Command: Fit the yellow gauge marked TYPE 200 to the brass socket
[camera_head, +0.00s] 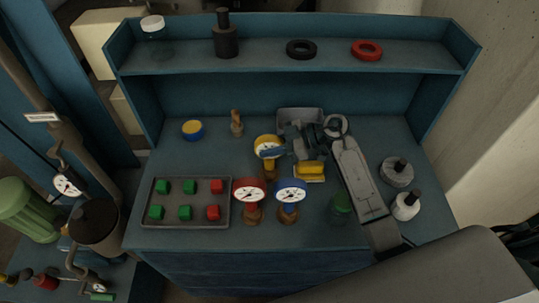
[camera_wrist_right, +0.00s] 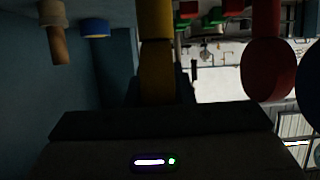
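The yellow gauge (camera_head: 266,142) has a white dial and stands upright above a brown base (camera_head: 270,174) on the blue bench. Its marking is too small to read. My right gripper (camera_head: 274,152) is at the gauge, with a finger across the lower dial. In the right wrist view the yellow gauge (camera_wrist_right: 156,65) appears edge-on, centred before the dark gripper; whether the fingers press on it is unclear. A red gauge (camera_head: 250,190) and a blue gauge (camera_head: 291,190) stand nearer on brown bases. I cannot make out the brass socket. My left gripper is not in view.
A tray (camera_head: 190,203) of green and red blocks lies at the left. A yellow block (camera_head: 310,172) and a grey bin (camera_head: 300,115) are beside my right gripper. Pipework with a dial (camera_head: 67,185) stands left of the bench. A shelf (camera_head: 270,60) runs along the back.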

